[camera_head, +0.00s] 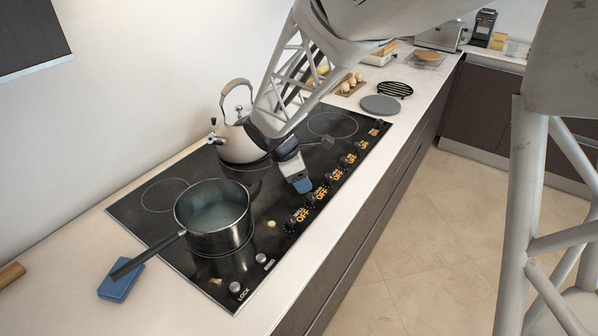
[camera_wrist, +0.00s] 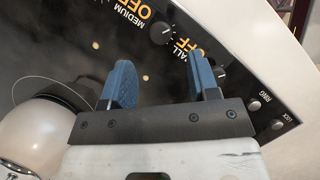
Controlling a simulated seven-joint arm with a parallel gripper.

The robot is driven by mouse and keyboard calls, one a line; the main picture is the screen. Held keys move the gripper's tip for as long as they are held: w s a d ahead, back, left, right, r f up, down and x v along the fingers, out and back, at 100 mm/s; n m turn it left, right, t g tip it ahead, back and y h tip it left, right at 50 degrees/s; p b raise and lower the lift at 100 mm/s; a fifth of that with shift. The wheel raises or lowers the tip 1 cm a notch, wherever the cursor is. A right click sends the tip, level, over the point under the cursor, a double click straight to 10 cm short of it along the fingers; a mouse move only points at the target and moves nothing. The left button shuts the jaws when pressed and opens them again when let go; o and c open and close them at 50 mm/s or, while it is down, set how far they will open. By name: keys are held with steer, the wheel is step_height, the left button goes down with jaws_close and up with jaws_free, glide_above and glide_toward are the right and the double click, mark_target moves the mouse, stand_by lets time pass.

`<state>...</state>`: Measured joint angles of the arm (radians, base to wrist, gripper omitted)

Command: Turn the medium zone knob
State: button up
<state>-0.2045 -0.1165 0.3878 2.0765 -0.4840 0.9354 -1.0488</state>
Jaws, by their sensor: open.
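The cooktop's control strip carries a row of knobs with orange OFF labels. In the wrist view the medium zone knob (camera_wrist: 162,33) is a small round dark knob beside the MEDIUM label. It lies beyond my fingertips, roughly between their lines. My gripper (camera_wrist: 161,66) has two blue fingers spread apart with nothing between them. The small zone knob (camera_wrist: 220,72) shows just past the right finger, which partly covers its label. In the head view my gripper (camera_head: 300,185) is over the control strip, close to the knobs; I cannot tell whether it touches any.
A dark pot (camera_head: 214,235) stands on the cooktop (camera_head: 150,222), its handle reaching over a blue pad (camera_head: 120,283). A kettle (camera_head: 240,145) stands behind my gripper. A grey round plate (camera_head: 380,105) lies farther along the counter. Open floor lies in front.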

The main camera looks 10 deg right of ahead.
mark_target(311, 196)
steer(key=shift+x, duration=3.25)
steer(key=c, duration=0.9)
